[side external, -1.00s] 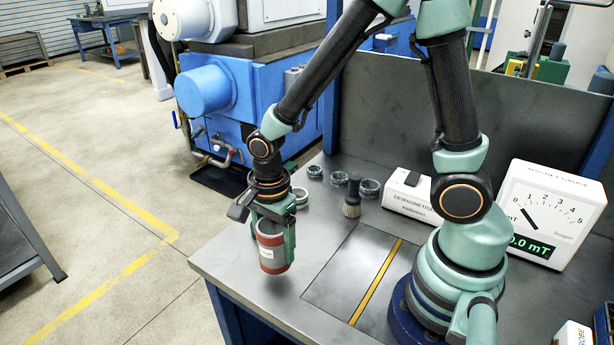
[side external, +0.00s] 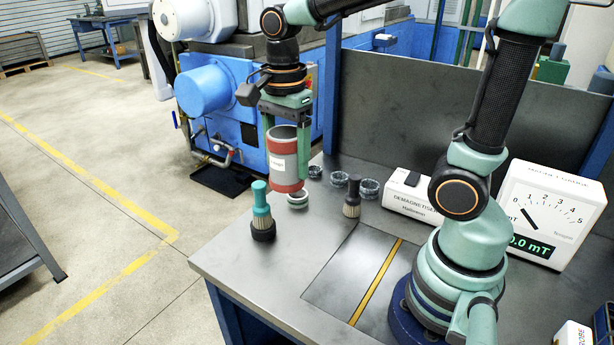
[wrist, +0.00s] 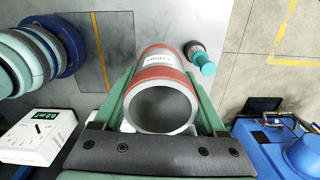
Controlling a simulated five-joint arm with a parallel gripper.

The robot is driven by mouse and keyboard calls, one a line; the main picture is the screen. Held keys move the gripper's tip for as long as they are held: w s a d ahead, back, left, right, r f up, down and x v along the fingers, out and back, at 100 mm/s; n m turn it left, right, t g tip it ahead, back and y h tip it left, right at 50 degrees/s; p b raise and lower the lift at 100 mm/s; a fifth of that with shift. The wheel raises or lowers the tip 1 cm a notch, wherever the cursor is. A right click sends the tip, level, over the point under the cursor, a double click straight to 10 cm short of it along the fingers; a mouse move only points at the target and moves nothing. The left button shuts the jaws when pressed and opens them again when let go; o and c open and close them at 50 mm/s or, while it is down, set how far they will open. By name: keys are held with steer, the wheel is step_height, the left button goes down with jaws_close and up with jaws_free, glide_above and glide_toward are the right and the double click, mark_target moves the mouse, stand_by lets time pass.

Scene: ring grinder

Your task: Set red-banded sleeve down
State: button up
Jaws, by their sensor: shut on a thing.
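The red-banded sleeve (side external: 283,160) is a grey hollow cylinder with a red band at each end and a white label. My gripper (side external: 287,156) is shut on it, one finger on each side, and holds it roughly upright above the bench's far left part. In the wrist view my gripper (wrist: 162,88) grips the sleeve (wrist: 163,78) across its sides, with its open end facing the camera. The bench top (side external: 240,285) is visible below the sleeve.
A teal-handled brush (side external: 261,205) stands left of the sleeve. The demagnetiser (side external: 411,196) and meter (side external: 548,215) stand right. The front bench area is clear.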

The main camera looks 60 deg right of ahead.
steer(key=s+d+m, duration=0.1)
steer(key=s+d, duration=0.1)
steer(key=d, duration=0.7)
step_height(320, 180, down, 20)
steer(key=shift+r, duration=0.1)
steer(key=shift+f, duration=0.2)
steer(key=o, duration=1.3)
steer(key=shift+r, duration=0.2)
